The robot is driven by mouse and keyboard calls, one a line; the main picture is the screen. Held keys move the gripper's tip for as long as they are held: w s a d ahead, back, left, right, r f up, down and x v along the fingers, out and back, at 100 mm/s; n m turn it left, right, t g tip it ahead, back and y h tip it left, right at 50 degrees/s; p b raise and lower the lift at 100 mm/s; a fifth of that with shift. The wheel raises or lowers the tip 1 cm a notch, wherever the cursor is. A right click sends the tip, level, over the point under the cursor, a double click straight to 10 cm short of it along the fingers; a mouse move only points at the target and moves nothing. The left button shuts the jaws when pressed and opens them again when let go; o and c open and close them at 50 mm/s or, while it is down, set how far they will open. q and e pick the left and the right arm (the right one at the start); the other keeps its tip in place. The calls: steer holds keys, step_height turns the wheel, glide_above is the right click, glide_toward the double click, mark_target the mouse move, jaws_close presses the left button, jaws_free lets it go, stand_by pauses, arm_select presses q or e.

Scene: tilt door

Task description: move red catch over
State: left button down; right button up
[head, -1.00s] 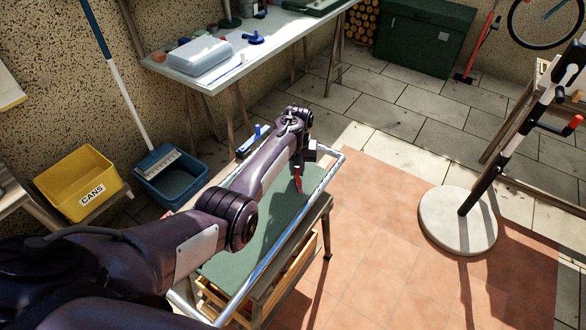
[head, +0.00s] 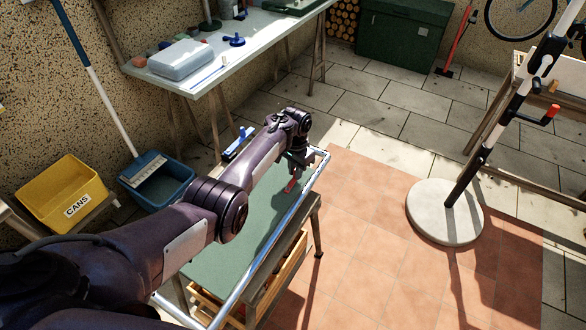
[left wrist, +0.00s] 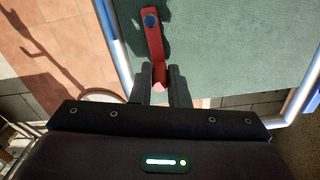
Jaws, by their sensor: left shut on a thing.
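The red catch (head: 290,185) is a short red bar on a green panel (head: 236,232) with a shiny metal tube frame. In the left wrist view the catch (left wrist: 155,42) has a blue round pivot at its upper end, and its lower end sits between my fingers. My left gripper (left wrist: 160,86) is shut on that lower end. In the head view my left gripper (head: 297,170) is over the panel's far right part, and my arm hides much of the panel. My right gripper is in neither view.
The panel rests over a wooden stand (head: 312,225). A blue fitting (head: 240,143) is at its far left. A round-based stand (head: 445,212) is right, with open tiled floor between.

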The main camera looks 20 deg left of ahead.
arm_select(q)
steer(key=shift+w+d+r, duration=0.1)
steer(key=shift+w+r, duration=0.05)
stand_by(0.4)
steer(key=c, duration=1.4)
jaws_free()
steer(key=shift+r, duration=0.4)
step_height(320, 180, up, 7)
steer(key=shift+f+p, duration=0.1)
steer(key=shift+p, duration=0.25)
